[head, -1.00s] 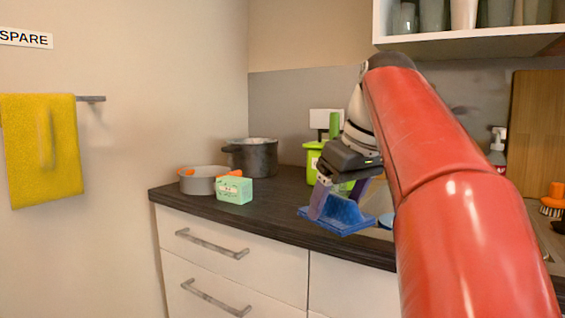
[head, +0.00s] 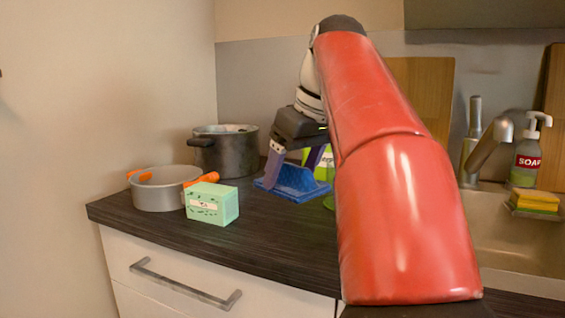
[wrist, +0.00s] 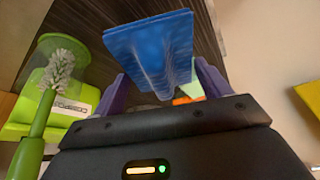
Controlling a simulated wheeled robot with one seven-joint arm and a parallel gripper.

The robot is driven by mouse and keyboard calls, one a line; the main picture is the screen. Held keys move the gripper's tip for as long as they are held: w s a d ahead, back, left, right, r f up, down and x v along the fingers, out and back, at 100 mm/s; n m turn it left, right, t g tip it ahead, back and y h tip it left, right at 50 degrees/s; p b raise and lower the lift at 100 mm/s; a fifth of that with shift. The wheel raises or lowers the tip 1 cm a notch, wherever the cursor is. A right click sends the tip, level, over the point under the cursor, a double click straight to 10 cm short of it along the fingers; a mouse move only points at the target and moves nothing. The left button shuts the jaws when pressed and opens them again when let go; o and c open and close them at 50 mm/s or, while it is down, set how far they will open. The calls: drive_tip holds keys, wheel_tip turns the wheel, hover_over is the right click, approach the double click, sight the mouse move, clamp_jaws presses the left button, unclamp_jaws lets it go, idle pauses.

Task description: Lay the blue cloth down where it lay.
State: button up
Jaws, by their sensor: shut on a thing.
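The blue cloth (head: 293,184) is pinched up in the middle, with its flat lower part spread out. My gripper (head: 292,166) has purple fingers and is shut on the raised fold. In the head view the cloth is at or just above the dark counter; I cannot tell whether it touches. In the wrist view the cloth (wrist: 152,48) hangs between my two fingers (wrist: 163,92), with the dark counter behind it. My arm hides the counter to the right of the cloth.
A grey pan (head: 160,190) with orange handles, a green box (head: 212,203) and a dark pot (head: 225,150) stand left of the cloth. A green container (wrist: 55,108) and brush (wrist: 50,88) are close by. The sink (head: 520,235), soap bottle (head: 527,155) and sponge (head: 535,200) are at right.

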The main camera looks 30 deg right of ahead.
drive_tip(key=shift+s, duration=0.2)
drive_tip(key=shift+f, duration=0.1)
wheel_tip(320, 180, down, 8)
drive_tip(key=b, duration=0.5)
drive_tip(key=shift+r+b, duration=0.2)
drive_tip(key=shift+b, duration=0.15)
drive_tip(key=shift+f+b, duration=0.45)
drive_tip(key=shift+f, duration=0.15)
drive_tip(key=o, duration=1.5)
